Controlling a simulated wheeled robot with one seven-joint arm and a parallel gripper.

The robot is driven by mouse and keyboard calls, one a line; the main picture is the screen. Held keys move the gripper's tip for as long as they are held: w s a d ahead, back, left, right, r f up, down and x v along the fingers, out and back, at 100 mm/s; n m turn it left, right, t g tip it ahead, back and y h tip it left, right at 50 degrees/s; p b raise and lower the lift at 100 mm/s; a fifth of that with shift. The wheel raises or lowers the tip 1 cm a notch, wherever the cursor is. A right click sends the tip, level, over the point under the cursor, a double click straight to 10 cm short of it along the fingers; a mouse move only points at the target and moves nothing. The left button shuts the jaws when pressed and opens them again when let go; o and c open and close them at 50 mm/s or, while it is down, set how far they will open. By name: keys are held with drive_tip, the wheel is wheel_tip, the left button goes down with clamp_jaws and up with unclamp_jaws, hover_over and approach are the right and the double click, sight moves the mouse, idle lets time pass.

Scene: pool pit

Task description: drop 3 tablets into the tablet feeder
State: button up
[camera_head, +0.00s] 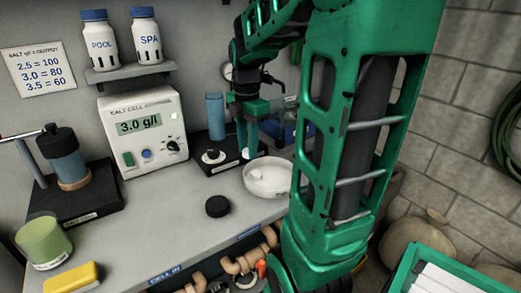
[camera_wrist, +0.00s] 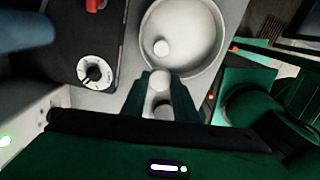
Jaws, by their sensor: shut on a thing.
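My gripper (camera_head: 248,143) hangs over the bench beside a round white dish (camera_head: 285,190). In the wrist view its green fingers (camera_wrist: 165,85) are closed around a small white tablet (camera_wrist: 161,80), just outside the near rim of the dish (camera_wrist: 208,62) in that picture. One loose white tablet (camera_wrist: 161,47) lies in the dish. A blue cylinder (camera_head: 215,115) on a black base with a white dial (camera_head: 212,157) stands left of my gripper; it appears to be the tablet feeder. Its opening cannot be made out. The dial also shows in the wrist view (camera_wrist: 94,72).
A round black cap (camera_head: 217,206) lies on the bench before the dish. A white salt cell box (camera_head: 145,130) reading 3.0 g/l stands left. Another blue cylinder (camera_head: 70,165) stands on a black base at far left. A green cup (camera_head: 43,241) and yellow block (camera_head: 72,278) are at front left.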

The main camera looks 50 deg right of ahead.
drive_tip(key=shift+w+a+r, duration=0.25)
drive_tip(key=shift+a+r, duration=0.3)
drive_tip(key=shift+a, duration=0.25)
drive_tip(key=w+d+r, duration=0.5)
drive_tip(key=w+r, duration=0.4)
drive_tip(key=w, duration=0.3)
drive_tip(key=w+d+r, duration=0.4)
drive_tip(key=w+r, duration=0.5)
drive_tip(key=w, duration=0.3)
drive_tip(key=shift+s+f, duration=0.15)
drive_tip(key=shift+f, duration=1.3)
drive_tip(key=shift+s+f, duration=0.1)
drive_tip(key=shift+f, duration=1.35)
drive_tip(key=o, duration=1.1)
